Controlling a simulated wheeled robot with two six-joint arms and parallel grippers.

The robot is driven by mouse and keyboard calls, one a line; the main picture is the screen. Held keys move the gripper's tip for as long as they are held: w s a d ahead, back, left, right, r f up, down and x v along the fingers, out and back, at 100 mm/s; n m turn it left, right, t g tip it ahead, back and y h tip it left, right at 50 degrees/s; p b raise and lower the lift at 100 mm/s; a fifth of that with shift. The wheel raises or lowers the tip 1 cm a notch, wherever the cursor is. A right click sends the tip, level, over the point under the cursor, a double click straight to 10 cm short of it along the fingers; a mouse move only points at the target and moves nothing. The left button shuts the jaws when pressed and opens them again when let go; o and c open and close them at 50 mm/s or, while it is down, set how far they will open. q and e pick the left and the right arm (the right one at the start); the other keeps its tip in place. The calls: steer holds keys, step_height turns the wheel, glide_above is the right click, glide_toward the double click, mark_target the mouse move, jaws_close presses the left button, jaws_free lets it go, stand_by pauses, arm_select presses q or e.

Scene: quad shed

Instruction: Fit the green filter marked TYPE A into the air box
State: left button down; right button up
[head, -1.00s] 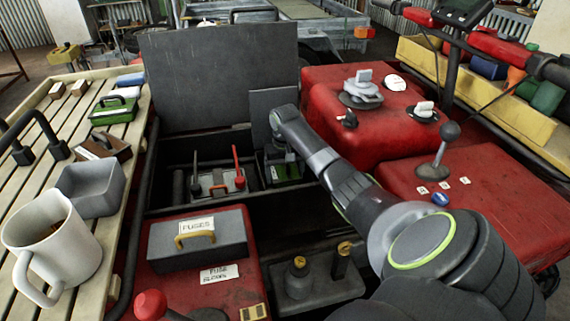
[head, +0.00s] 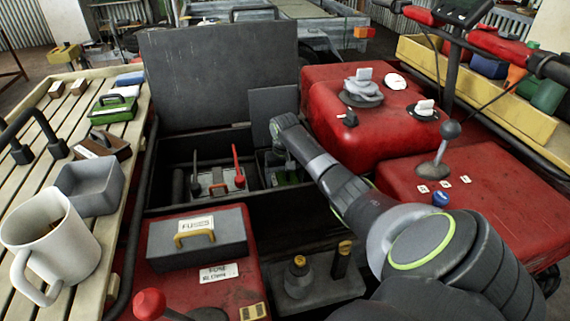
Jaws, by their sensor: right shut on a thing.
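A green filter (head: 288,178) is low inside a dark box, the air box (head: 268,158), at the right end of the open bay. My right gripper (head: 289,164) reaches down into this box and is shut on the filter. The fingers are small and partly hidden by my wrist. I cannot read the filter's marking or tell whether it is fully seated. A grey lid (head: 273,109) stands open behind the box. Another green block with a black handle (head: 113,109) lies on the slatted bench. My left gripper is not in view.
The battery (head: 218,183) with red and black leads sits left of the air box. A grey FUSES box (head: 197,238) is in front. A mug (head: 50,245) and grey tray (head: 91,186) stand on the bench. Red bodywork (head: 365,130) rises close on the right.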

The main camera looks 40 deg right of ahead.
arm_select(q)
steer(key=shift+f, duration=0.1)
arm_select(e)
steer(key=shift+f, duration=0.3)
steer(key=o, duration=0.9)
steer(key=shift+o, duration=0.2)
steer(key=shift+r, duration=0.1)
arm_select(q)
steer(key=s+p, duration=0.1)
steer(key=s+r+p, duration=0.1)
steer(key=p, duration=0.1)
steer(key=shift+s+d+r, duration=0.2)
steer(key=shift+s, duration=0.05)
arm_select(e)
step_height(320, 180, up, 17)
steer(key=shift+r, duration=0.15)
